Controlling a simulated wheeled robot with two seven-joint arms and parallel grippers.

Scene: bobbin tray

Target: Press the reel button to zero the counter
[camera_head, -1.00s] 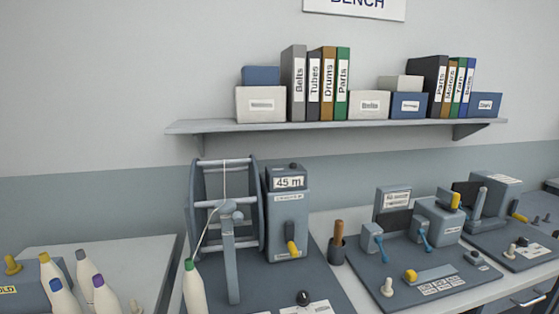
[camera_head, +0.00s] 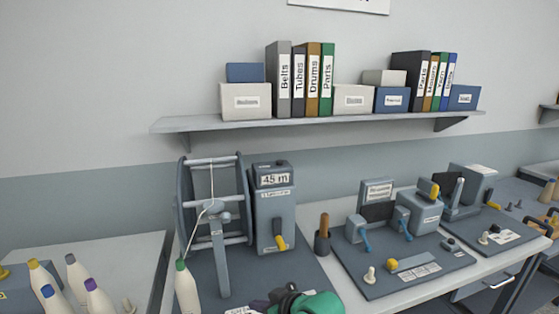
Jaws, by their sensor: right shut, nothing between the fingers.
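The reel (camera_head: 214,205) stands on a dark base plate at the left of the bench, with a grey arm in front of it. Beside it is the grey counter box (camera_head: 273,215), whose display (camera_head: 275,180) reads 45 m. A yellow-handled lever (camera_head: 280,241) is on the box's front. A low dark part shows on top of the box. My right gripper (camera_head: 284,299), dark with a green part behind it, is at the bottom edge, in front of the reel's base plate. It is shut and empty, apart from the box. It covers the dark knob on the plate.
Several white cones with coloured tips (camera_head: 75,275) stand at the lower left, one green-tipped (camera_head: 185,287) beside the reel. A dark cup (camera_head: 322,241) with a brown handle stands right of the counter box. Another device (camera_head: 417,212) stands further right. A shelf (camera_head: 320,120) hangs above.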

